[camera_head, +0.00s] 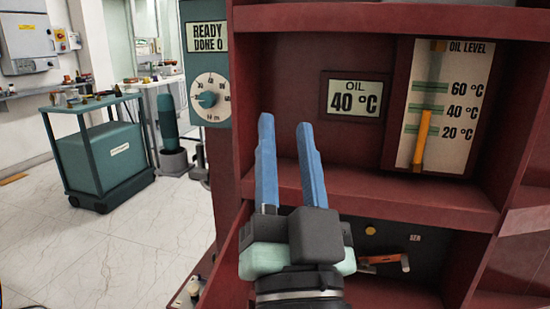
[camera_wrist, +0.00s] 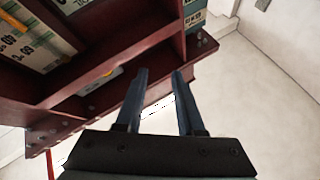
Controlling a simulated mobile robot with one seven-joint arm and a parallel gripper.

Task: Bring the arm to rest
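My gripper (camera_head: 287,130) is raised in front of the dark red cabinet (camera_head: 360,18), with its two blue fingers pointing up. The fingers stand apart with nothing between them. In the wrist view my gripper (camera_wrist: 160,75) is also open and empty, and the red cabinet (camera_wrist: 100,95) lies beyond the fingertips. I cannot tell how far the fingers are from the cabinet.
The cabinet holds an oil display (camera_head: 355,98) reading 40 °C and an oil level gauge (camera_head: 441,105). A dial panel (camera_head: 208,98) is left. A green cart (camera_head: 100,150) stands on open white floor.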

